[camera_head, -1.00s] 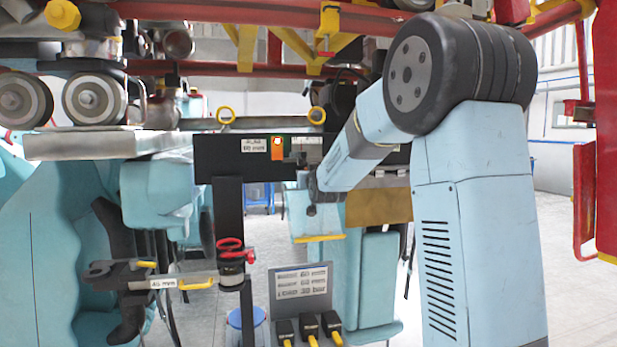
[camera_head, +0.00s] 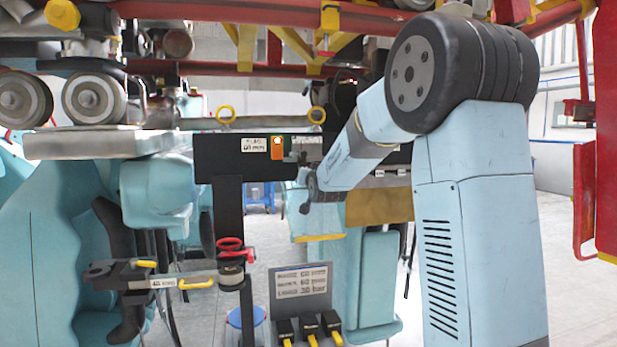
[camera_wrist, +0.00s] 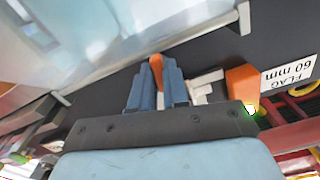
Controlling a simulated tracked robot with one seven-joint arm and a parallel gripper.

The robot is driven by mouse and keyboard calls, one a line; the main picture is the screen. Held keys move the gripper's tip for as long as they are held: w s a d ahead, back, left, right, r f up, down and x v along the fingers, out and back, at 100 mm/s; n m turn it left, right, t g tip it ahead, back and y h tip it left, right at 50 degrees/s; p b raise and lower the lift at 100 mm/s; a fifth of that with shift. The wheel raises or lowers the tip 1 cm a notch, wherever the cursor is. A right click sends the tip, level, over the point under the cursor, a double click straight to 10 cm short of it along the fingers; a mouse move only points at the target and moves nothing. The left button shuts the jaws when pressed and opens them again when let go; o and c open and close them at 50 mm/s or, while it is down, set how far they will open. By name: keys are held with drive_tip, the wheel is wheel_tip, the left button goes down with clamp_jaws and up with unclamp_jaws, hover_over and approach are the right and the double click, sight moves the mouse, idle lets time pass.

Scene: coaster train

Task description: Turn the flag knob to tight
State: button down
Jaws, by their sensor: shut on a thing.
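The orange flag knob (camera_wrist: 156,66) shows between my fingertips in the wrist view. My gripper (camera_wrist: 157,85) has blue-grey fingers closed on it, hiding its lower part. A larger orange block (camera_wrist: 242,85) with a small lit spot is to its right, beside a white label (camera_wrist: 288,78) reading "FLAG 60 mm". In the head view the orange block (camera_head: 277,148) and label (camera_head: 253,145) sit on a black crossbar (camera_head: 222,160). My gripper (camera_head: 298,158) is at the bar, just right of the block. The knob itself is hard to make out there, and no tight marking is legible.
A sign (camera_head: 301,282) with printed values stands below the bar. A red ring-shaped handle (camera_head: 230,243) and a labelled clamp arm (camera_head: 165,282) are at lower left. Red beams (camera_head: 250,68) and wheels (camera_head: 95,98) of the train crowd the space above.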

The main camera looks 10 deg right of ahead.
drive_tip(key=shift+d+f+m, duration=0.1)
drive_tip(key=shift+d+m, duration=0.05)
drive_tip(key=shift+m, duration=3.65)
drive_tip(key=shift+d+f+m, duration=0.1)
drive_tip(key=shift+m, duration=3.7)
drive_tip(key=shift+f, duration=0.1)
drive_tip(key=c, duration=1.4)
unclamp_jaws()
drive_tip(key=shift+o, duration=1.2)
drive_tip(key=shift+a, duration=0.1)
drive_tip(key=shift+s+r, duration=0.1)
drive_tip(key=shift+r, duration=0.1)
